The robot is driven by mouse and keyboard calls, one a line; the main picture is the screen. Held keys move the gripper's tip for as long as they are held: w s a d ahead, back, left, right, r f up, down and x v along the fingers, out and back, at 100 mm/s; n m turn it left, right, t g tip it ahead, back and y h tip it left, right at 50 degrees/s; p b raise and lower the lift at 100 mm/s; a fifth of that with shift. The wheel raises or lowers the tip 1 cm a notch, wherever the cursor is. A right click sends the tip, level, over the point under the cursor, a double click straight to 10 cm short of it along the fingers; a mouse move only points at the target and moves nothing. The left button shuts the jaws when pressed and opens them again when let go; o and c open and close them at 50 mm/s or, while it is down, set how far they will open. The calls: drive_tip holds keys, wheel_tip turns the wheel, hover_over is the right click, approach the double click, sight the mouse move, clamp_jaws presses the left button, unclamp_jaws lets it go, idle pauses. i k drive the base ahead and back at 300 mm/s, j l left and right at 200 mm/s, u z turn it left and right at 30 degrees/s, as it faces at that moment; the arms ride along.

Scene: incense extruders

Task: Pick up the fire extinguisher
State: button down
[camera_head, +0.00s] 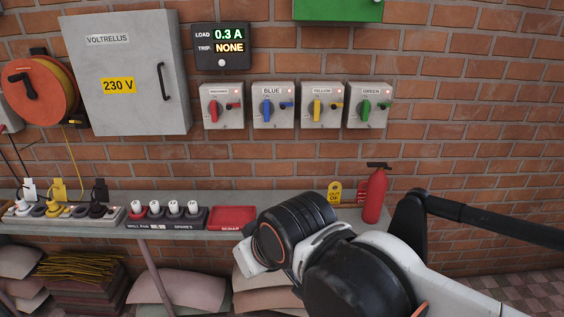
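A red fire extinguisher (374,196) with a black top handle stands upright near the right end of the grey shelf (262,232) against the brick wall. A small red tag or sign shows just left of it. My arm reaches in from the lower right, in front of the shelf, and its links cover part of the shelf below and left of the extinguisher. I cannot make out my gripper's fingers, and nothing visibly touches the extinguisher.
A yellow tag (335,193) stands left of the extinguisher. A red tray (233,213), a row of white-topped items (174,210) and power strips (66,213) with plugs line the shelf. Switch boxes (273,105) and a grey cabinet (128,75) hang above. Sacks (178,287) lie below.

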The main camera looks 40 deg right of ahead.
sight(378, 182)
drive_tip(key=l+z, duration=0.2)
drive_tip(key=z, duration=1.45)
